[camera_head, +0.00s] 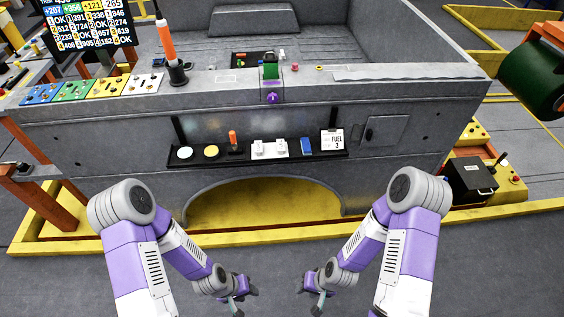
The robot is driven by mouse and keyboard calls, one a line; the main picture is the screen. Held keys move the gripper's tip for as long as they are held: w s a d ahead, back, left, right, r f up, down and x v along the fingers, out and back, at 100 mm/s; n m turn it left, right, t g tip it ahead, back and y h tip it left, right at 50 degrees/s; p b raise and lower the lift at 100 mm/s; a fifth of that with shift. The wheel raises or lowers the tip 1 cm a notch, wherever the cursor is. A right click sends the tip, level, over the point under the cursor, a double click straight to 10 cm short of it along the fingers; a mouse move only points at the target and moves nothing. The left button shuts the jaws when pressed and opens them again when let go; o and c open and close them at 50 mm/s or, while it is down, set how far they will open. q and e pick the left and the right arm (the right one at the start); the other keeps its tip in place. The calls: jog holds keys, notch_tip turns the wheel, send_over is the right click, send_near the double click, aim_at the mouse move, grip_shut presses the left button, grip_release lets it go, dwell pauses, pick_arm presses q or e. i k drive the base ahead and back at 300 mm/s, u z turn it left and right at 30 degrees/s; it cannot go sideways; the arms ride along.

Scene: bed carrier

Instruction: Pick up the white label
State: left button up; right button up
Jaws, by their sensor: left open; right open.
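A white label (332,139) with dark lettering that reads "FUEL" and a "3" stands upright at the right end of a narrow black shelf (222,160) on the side of the grey truck bed. My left gripper (242,298) is open and empty, low in front of the bed, below and to the left of the label. My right gripper (311,296) is open and empty, below the label and well apart from it. Nothing covers the label.
On the same shelf are a blue block (306,146), white switch-like pieces (270,148), an orange-topped item (233,140), a yellow disc (211,151) and a pale disc (184,153). Space between grippers and shelf looks clear.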

aim_at(280, 143)
jog(key=u, duration=0.6)
jog(key=i, duration=0.5)
jog(key=u, duration=0.15)
